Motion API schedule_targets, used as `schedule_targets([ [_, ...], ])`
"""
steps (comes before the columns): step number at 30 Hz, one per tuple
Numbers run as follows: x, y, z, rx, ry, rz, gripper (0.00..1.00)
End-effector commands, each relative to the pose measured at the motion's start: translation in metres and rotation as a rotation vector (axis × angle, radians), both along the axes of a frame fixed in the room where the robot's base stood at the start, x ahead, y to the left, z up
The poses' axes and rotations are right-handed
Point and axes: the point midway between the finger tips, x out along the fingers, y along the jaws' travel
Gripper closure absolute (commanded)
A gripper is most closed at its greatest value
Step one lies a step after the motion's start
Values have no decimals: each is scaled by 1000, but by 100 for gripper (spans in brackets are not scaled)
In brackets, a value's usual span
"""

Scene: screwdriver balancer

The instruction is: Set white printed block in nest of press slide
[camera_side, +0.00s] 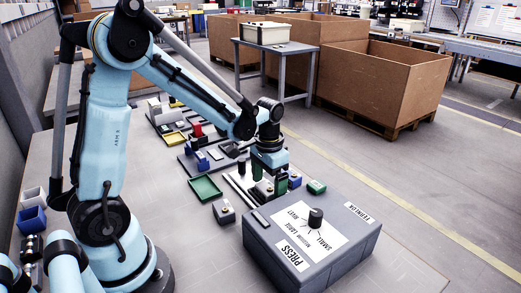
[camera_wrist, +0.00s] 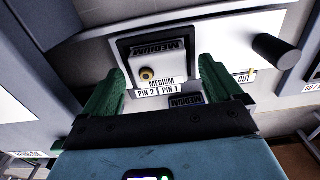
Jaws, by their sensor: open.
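My gripper (camera_side: 268,178) is low over the fixture (camera_side: 240,184) behind the grey press box. In the wrist view its two green fingers (camera_wrist: 164,64) are open and spread apart. Between and beyond them is a pale, white-looking block (camera_wrist: 163,64) with a brass-coloured pin (camera_wrist: 147,74) on it, inside a dark rectangular frame (camera_wrist: 123,46). Labels there read MEDIUM, PIN 2 and PIN 1. I see a gap between the fingers and the block. I cannot tell how deeply the block sits in the frame. The fingers partly hide this spot in the side view.
The grey press box (camera_side: 312,243) with a black knob stands close in front. A grey block with a brass top (camera_side: 223,210) and a green tray (camera_side: 205,187) lie to the left. A green block (camera_side: 316,187) is to the right. A dark cylinder (camera_wrist: 276,50) juts near the right finger.

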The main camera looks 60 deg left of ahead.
Motion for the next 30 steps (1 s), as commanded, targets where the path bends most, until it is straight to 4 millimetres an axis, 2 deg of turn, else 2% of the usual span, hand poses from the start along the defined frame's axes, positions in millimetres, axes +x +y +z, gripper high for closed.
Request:
schedule_targets([
  [5,0,0,5,0,0,0,7],
  [8,0,0,15,0,0,0,7],
  [24,0,0,98,0,0,0,7],
  [30,0,0,116,0,0,0,7],
])
